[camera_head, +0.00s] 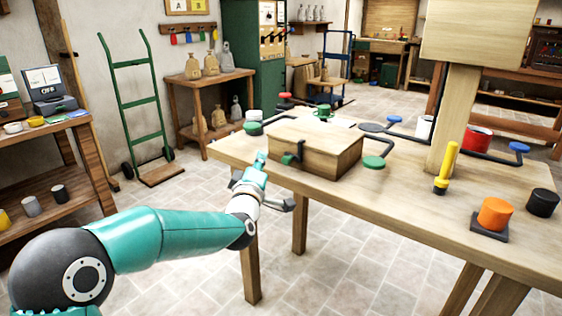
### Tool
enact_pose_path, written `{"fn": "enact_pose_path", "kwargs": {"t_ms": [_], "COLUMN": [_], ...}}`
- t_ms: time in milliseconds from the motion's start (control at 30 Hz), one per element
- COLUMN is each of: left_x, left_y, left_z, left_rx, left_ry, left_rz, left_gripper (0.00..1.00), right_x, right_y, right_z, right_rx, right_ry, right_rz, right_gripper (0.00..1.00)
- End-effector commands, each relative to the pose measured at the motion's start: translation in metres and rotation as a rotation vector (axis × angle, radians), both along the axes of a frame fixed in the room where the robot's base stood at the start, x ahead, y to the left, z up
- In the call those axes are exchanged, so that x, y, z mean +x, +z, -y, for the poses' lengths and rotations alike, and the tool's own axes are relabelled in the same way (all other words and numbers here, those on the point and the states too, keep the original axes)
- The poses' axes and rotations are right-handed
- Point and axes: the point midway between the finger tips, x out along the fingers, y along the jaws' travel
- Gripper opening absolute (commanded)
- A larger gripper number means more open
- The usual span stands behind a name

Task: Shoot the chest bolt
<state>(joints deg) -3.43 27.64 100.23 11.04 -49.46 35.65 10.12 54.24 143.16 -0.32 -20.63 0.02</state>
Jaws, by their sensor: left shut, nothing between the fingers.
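A wooden chest (330,152) with its lid down stands near the left corner of the wooden table (410,205). On its front face is a small dark green fitting that looks like the bolt (291,158); how far it is slid cannot be told at this size. My left gripper (262,160) is shut and empty at the table's left edge, just left of the chest's front. It appears apart from the bolt. My right gripper is not in view.
Around the chest are a green knob (373,162) on a dark arm, a green cup (323,112) and a white and green item (253,122). A wooden post (455,120), yellow handle (446,165), orange knob (495,213) and black knob (543,202) stand further right.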

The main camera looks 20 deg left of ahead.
Motion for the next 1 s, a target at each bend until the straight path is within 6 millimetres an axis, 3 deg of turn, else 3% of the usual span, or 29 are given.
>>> {"fn": "enact_pose_path", "kwargs": {"t_ms": [233, 300, 500, 1000], "left_x": [0.04, 0.036, 0.033, 0.03], "left_y": [0.004, -0.003, -0.011, -0.014], "left_z": [-0.004, 0.01, 0.027, 0.037], "left_rx": [-0.001, -0.002, -0.002, -0.001], "left_ry": [-0.002, -0.006, -0.003, -0.004], "left_rz": [-0.001, -0.002, -0.001, -0.001], "left_gripper": [0.0, 0.0, 0.0, 0.0], "right_x": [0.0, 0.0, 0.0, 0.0], "right_y": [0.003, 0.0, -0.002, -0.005], "right_z": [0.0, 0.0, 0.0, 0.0], "right_rx": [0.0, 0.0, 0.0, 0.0], "right_ry": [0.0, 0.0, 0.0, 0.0], "right_rz": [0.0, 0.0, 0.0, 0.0], "right_gripper": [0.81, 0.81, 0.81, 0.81]}}
